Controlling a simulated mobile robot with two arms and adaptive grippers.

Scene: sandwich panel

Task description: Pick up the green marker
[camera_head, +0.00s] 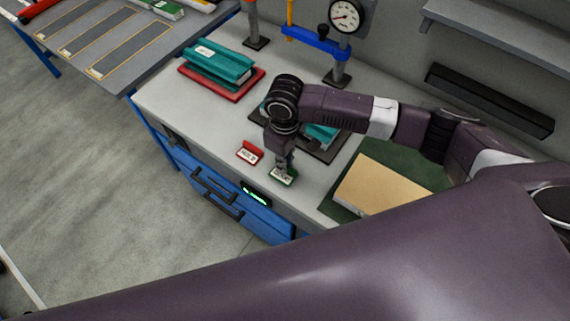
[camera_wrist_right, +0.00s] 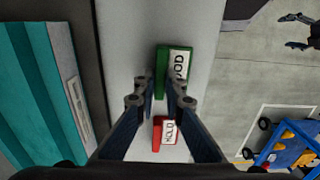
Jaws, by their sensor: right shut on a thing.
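The green marker (camera_head: 288,180) is a small block with a white label, near the front edge of the grey bench. It also shows in the right wrist view (camera_wrist_right: 162,58). My right gripper (camera_head: 282,167) points down over it and is shut on it, with a finger on each side (camera_wrist_right: 164,86). The fingers cover part of the marker and its label. I cannot tell whether the marker is clear of the bench top. A red marker (camera_head: 250,152) with a white label stands to its left, apart from it. My left gripper is out of view.
Teal panels (camera_head: 220,64) lie on a red tray at the back left; another teal panel (camera_head: 322,137) lies on a dark tray behind my right wrist. A tan board (camera_head: 385,187) rests on a green mat to the right. A dial gauge (camera_head: 345,16) stands behind.

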